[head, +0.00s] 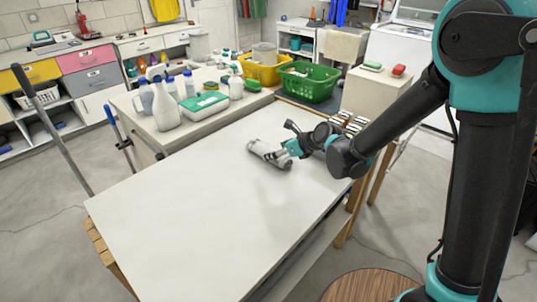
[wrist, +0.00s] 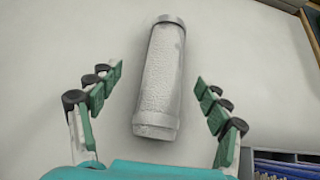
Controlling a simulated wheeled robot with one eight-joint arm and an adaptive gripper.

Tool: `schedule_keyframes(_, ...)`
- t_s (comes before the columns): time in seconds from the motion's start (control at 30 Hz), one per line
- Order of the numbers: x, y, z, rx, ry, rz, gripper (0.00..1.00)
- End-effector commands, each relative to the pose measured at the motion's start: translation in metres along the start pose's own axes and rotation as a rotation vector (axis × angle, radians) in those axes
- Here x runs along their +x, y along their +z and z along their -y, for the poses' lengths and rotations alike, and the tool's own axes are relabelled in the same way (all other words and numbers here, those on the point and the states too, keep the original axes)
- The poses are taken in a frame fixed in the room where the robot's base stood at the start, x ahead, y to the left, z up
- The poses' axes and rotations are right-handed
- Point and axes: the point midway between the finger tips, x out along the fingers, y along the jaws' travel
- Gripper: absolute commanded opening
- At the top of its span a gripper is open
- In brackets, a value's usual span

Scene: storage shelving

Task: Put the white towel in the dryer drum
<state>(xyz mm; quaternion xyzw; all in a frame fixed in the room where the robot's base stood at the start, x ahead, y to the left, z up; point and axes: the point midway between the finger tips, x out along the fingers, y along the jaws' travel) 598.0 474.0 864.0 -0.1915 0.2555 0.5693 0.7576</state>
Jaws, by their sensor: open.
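The white towel (wrist: 160,75) is a rolled, textured cylinder with a band near each end, lying on the pale tabletop. In the head view the towel (head: 262,149) lies near the far part of the table, partly covered by my gripper (head: 290,150). In the wrist view my gripper (wrist: 158,105) is open, its green-padded fingers spread on either side of the towel's lower half. The fingers appear apart from the towel. I cannot make out a dryer drum for sure; a white machine (head: 405,50) stands at the back right, partly hidden by my arm.
The table (head: 180,225) is clear in front. A white cabinet (head: 368,95) bears red and green items. A wooden round top (head: 360,287) is lower right.

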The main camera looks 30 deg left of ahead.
Motion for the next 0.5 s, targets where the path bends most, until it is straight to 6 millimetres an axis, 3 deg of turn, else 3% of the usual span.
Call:
schedule_keyframes(0.17, 0.007, -0.001, 0.001, -0.001, 0.0, 0.0, 0.77)
schedule_keyframes(0.5, 0.047, -0.002, 0.005, -0.001, 0.001, 0.0, 0.77)
